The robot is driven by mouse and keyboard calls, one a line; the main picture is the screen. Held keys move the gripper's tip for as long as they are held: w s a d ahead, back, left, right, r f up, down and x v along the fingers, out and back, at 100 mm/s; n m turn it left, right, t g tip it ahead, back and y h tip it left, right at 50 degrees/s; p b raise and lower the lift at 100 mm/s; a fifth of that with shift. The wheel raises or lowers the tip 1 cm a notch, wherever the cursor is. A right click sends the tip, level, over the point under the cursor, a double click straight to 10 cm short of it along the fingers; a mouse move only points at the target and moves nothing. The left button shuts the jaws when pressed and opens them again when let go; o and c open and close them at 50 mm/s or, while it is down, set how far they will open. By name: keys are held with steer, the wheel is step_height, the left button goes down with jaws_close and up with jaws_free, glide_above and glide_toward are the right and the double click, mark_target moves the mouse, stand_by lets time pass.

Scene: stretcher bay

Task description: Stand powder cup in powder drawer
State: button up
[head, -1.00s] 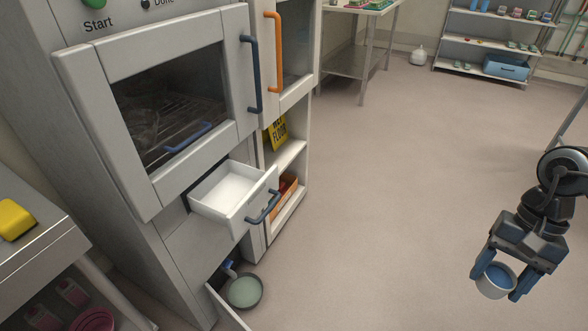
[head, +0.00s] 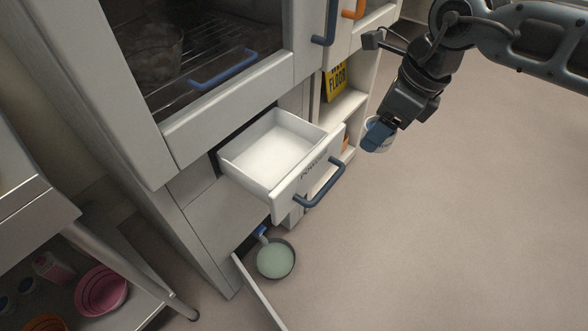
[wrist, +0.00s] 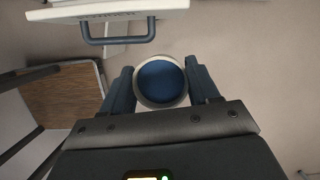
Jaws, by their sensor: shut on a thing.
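The powder drawer (head: 240,172) is pulled out of the machine front, with a white, empty-looking inside and a dark blue handle. Its front and handle show at the top of the wrist view (wrist: 130,14). My gripper (head: 378,135) is to the right of the drawer in the head view, in the air over the floor. It is shut on the powder cup (wrist: 162,82), a round white cup with blue inside, held between the two blue fingers. In the head view the cup (head: 383,146) is partly hidden by the fingers.
Below the drawer, a lower door (head: 258,290) stands open beside a round pan of pale green liquid (head: 275,260). A yellow floor sign (head: 336,82) stands on a shelf behind. A metal cart (head: 95,250) with pink bowls (head: 101,290) is at left. Floor at right is clear.

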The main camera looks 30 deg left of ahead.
steer(key=s+a+m+t+b, duration=0.1)
steer(key=s+a+m+b, duration=0.15)
steer(key=a, duration=0.55)
steer(key=s+a+m+t+b, duration=0.15)
steer(key=s+a+m, duration=0.25)
steer(key=a, duration=0.4)
steer(key=shift+g, duration=0.35)
step_height(320, 180, down, 4)
steer(key=shift+s+d+f+b, duration=0.1)
steer(key=shift+f+b, duration=0.1)
steer(key=shift+b, duration=0.45)
steer(key=shift+f+b, duration=0.45)
steer(key=shift+f, duration=2.25)
steer(key=shift+f, duration=0.2)
steer(key=o, duration=1)
steer(key=shift+o, duration=0.2)
steer(key=shift+r, duration=0.1)
